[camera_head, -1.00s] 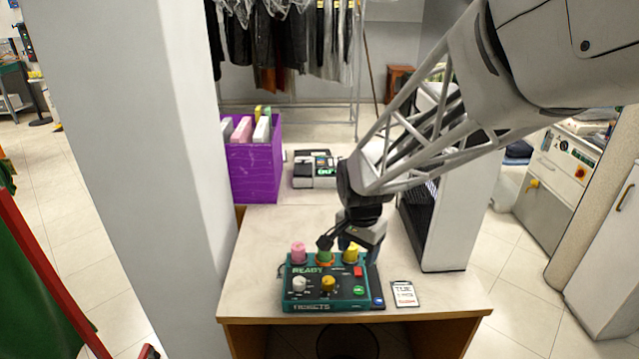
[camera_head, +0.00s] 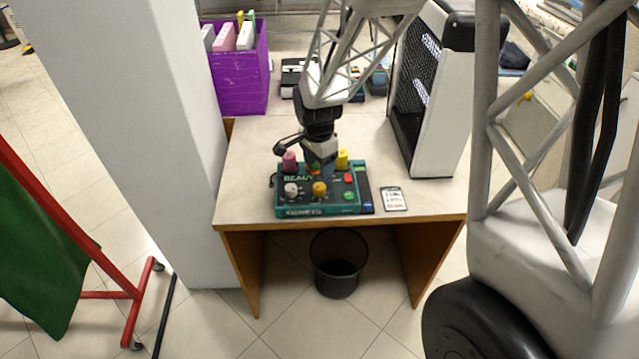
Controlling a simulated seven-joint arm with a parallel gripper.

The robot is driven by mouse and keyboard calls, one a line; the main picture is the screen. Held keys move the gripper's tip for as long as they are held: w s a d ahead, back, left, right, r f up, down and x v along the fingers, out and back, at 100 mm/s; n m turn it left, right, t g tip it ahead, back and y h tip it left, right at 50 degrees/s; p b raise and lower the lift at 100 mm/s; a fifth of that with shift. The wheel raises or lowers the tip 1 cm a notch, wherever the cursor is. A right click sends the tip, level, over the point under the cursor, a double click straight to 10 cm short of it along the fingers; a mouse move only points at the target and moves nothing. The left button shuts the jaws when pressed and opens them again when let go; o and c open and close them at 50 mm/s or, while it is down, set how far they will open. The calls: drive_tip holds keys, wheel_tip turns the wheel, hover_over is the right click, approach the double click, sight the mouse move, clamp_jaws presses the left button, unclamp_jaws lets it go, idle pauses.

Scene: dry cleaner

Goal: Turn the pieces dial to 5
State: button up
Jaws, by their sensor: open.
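A white dial (camera_head: 291,190) and another yellow dial (camera_head: 319,188) are in front. The dial labels are too small to read, so I cannot tell which one is pieces or its setting. My gripper (camera_head: 318,172) is open and points down over the back row between the pink and yellow dials, largely hiding the green-and-orange dial there. I cannot tell whether it touches that dial.
A red button (camera_head: 349,178) and green button (camera_head: 349,195) sit on the box's right side. A card (camera_head: 394,199) lies to its right. A white machine (camera_head: 440,120) and a purple bin (camera_head: 240,85) stand farther back. The counter (camera_head: 245,180) is clear left of the box.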

sight(320, 186)
drive_tip(key=shift+f, duration=0.1)
drive_tip(key=shift+s+d+f, duration=0.1)
drive_tip(key=shift+s+f, duration=0.05)
drive_tip(key=shift+f, duration=3.65)
drive_tip(key=shift+c, duration=0.3)
drive_tip(key=c, duration=0.9)
